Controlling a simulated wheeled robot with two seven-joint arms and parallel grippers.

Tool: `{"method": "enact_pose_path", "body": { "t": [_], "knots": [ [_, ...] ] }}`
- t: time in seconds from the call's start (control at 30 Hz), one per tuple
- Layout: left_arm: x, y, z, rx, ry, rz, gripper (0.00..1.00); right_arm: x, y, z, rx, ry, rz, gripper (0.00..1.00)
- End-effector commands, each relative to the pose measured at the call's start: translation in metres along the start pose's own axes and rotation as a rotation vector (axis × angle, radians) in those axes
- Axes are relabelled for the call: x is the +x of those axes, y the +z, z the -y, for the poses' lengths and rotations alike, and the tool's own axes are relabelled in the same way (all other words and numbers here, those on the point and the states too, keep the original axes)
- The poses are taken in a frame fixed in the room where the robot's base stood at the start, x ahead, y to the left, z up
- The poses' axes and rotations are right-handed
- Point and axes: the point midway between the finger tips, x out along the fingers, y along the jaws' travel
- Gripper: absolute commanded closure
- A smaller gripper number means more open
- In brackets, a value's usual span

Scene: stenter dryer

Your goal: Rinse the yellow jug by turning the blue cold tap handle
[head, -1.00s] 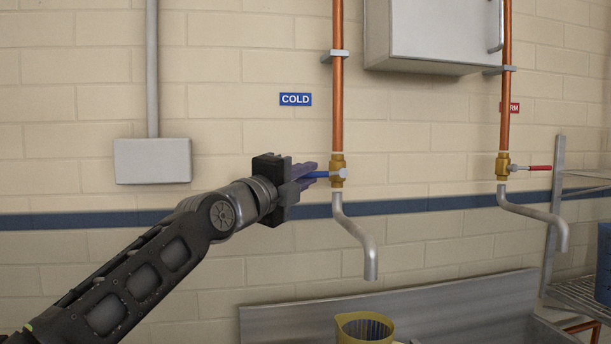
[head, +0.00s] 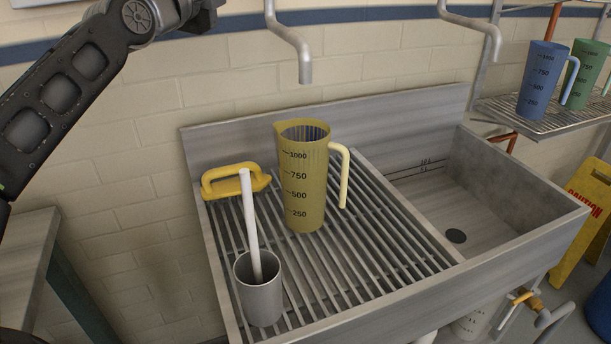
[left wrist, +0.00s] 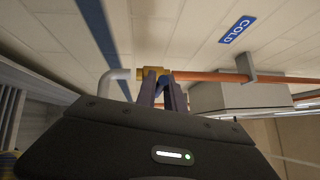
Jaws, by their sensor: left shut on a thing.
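The yellow jug (head: 305,185) stands upright on the slatted drainboard, open top up, handle to the right. The cold spout (head: 290,42) ends above the jug's mouth; no water shows at its outlet. My left gripper is at the top left edge of the head view, fingertips out of frame. In the left wrist view, my left gripper's fingers (left wrist: 163,92) are shut at the brass cold valve (left wrist: 152,72), on the blue cold tap handle, which the fingers hide there. The blue COLD sign (left wrist: 238,29) is on the wall. My right gripper is not in view.
A grey cup (head: 259,300) with a white stick and a yellow-handled brush (head: 222,184) are on the drainboard. The sink basin (head: 490,200) at right is empty. Blue (head: 541,80) and green (head: 585,75) jugs stand on a wire shelf (head: 510,115). A second spout (head: 475,22) hangs over the basin.

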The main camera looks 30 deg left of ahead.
Motion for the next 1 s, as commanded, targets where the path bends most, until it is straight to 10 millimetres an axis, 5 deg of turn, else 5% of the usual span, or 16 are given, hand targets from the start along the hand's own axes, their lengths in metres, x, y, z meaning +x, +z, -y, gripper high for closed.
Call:
{"method": "enact_pose_path", "body": {
  "t": [0.27, 0.8, 1.0],
  "knots": [
    [0.001, 0.0, 0.003, 0.011, 0.015, -0.005, 1.0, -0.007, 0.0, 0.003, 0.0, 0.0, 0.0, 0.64],
    [0.008, 0.0, 0.03, 0.216, 0.218, -0.062, 1.0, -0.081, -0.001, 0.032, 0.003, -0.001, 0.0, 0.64],
    [0.008, 0.0, 0.027, 0.252, 0.253, -0.072, 1.0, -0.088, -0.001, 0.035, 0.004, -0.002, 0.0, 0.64]
  ]
}}
